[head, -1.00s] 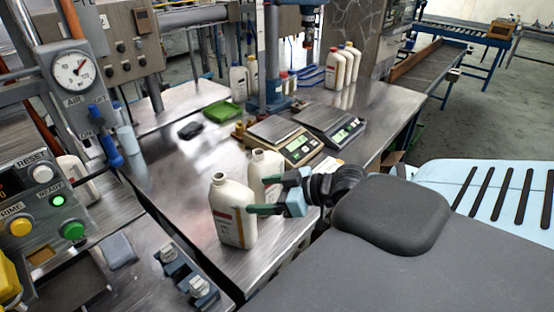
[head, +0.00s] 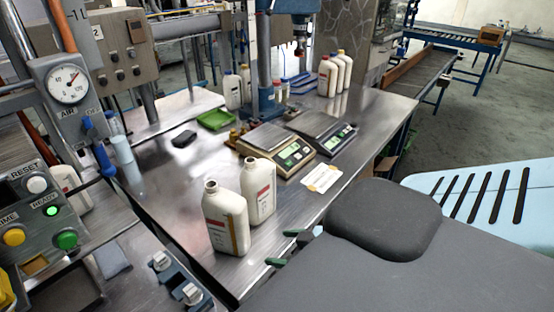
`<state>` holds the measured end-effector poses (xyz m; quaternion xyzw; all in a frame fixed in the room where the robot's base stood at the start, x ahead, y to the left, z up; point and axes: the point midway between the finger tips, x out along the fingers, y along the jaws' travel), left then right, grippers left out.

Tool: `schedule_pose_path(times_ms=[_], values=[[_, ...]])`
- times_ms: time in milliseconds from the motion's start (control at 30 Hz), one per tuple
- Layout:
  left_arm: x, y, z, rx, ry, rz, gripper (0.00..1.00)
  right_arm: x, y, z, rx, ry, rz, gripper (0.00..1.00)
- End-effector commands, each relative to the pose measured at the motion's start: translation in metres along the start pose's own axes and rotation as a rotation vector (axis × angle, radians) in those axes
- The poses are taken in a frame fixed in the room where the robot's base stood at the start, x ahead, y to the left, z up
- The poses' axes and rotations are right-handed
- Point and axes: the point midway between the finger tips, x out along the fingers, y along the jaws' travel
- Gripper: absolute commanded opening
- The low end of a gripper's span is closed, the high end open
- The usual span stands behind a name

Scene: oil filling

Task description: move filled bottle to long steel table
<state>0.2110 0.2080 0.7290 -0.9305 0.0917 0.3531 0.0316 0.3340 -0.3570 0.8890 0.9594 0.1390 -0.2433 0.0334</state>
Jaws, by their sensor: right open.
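Two white bottles with open necks stand upright side by side near the front edge of the long steel table (head: 165,200). The front bottle (head: 226,225) has a red and yellow label and is nearer to me. The second bottle (head: 261,185) stands just behind it to the right. My right gripper (head: 283,248) is open and empty, just right of the front bottle and apart from it. Its green fingertips show past my dark body, which hides most of the gripper. My left gripper is not in view. I cannot see the fill level in either bottle.
Two weighing scales (head: 276,147) and (head: 325,128) stand behind the bottles, with a white card (head: 322,178) in front. A green tray (head: 215,119) and capped bottles (head: 335,75) are farther back. A control panel (head: 40,205) stands at left.

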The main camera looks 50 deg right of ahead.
Motion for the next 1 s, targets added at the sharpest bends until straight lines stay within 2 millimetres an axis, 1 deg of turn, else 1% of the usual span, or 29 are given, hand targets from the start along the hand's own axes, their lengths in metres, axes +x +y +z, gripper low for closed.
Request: schedule_pose_path(times_ms=[33,67,100,167,200,267,300,400,500,600,1000], values=[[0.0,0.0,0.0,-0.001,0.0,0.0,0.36,0.002,-0.013,0.029,0.027,-0.027,0.021,0.78],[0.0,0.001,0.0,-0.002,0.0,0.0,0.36,0.003,-0.021,0.045,0.033,-0.043,0.032,0.78],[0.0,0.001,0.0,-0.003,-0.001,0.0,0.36,0.004,-0.033,0.066,0.041,-0.066,0.045,0.78],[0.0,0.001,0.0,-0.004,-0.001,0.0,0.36,0.005,-0.055,0.094,0.051,-0.099,0.06,0.78],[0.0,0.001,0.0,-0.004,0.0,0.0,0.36,0.006,-0.07,0.11,0.057,-0.119,0.067,0.78],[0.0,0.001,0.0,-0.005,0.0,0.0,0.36,0.007,-0.094,0.132,0.061,-0.149,0.074,0.78],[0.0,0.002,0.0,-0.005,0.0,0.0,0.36,0.007,-0.11,0.143,0.065,-0.166,0.076,0.78],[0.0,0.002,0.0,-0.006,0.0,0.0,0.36,0.009,-0.144,0.163,0.068,-0.198,0.078,0.78],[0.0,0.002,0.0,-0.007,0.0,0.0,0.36,0.009,-0.166,0.172,0.066,-0.217,0.076,0.78],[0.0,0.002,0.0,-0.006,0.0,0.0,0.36,0.01,-0.177,0.177,0.063,-0.226,0.074,0.78],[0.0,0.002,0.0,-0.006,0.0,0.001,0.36,0.01,-0.178,0.177,0.061,-0.227,0.073,0.78]])
